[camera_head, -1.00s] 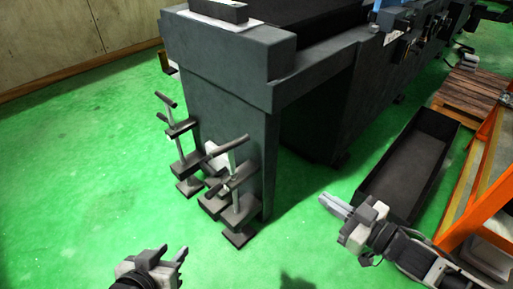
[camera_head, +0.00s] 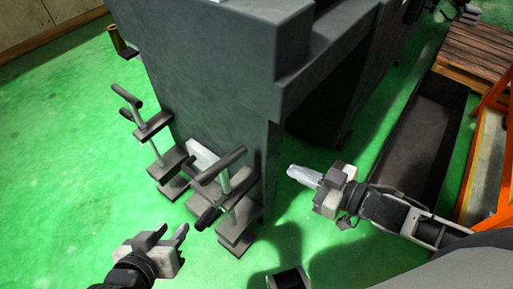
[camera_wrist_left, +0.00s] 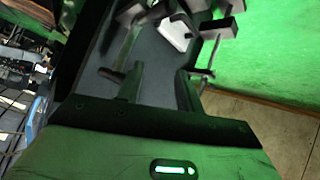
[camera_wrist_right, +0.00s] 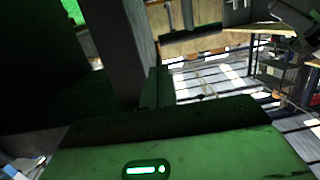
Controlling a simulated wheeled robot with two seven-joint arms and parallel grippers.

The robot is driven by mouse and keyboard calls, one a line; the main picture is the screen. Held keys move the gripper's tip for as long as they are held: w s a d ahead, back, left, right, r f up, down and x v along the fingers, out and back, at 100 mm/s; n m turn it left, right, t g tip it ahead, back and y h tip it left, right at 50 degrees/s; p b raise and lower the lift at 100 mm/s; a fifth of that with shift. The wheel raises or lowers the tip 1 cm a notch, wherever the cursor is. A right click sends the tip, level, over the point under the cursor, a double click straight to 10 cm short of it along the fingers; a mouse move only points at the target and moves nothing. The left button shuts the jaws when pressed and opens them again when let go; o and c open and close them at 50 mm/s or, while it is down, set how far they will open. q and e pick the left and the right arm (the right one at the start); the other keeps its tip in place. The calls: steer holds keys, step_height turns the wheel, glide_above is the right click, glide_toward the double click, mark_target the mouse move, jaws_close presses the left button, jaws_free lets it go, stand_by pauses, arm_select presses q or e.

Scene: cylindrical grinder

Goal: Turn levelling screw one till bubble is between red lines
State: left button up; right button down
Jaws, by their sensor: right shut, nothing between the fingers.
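Levelling screws with dark T-handles stand on feet at the machine's base: one on the left (camera_head: 140,112) and one or more close together on the right (camera_head: 224,182). I cannot tell which is screw one. A white piece (camera_head: 203,158) sits between them; no bubble or red lines can be made out. It also shows in the left wrist view (camera_wrist_left: 173,33), with screw handles around it. My left gripper (camera_head: 173,233) is open and empty, in front of the screws and apart from them. My right gripper (camera_head: 291,171) is shut and empty, right of the machine's corner.
The grey grinder body (camera_head: 205,75) rises behind the screws. A black open trough (camera_head: 425,135), a wooden pallet (camera_head: 475,50) and an orange frame (camera_head: 487,175) stand at the right. The green floor left of the screws (camera_head: 60,170) is clear.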

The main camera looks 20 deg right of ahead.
steer(key=b, duration=0.2)
glide_toward(248, 150)
steer(key=x, duration=0.5)
arm_select(q)
steer(key=shift+w+d+r+t+h, duration=0.3)
steer(key=shift+d+t, duration=0.15)
steer(key=shift+t, duration=0.05)
arm_select(e)
steer(key=shift+x, duration=0.9)
arm_select(q)
steer(key=shift+s, duration=0.1)
arm_select(e)
steer(key=shift+d+f, duration=0.1)
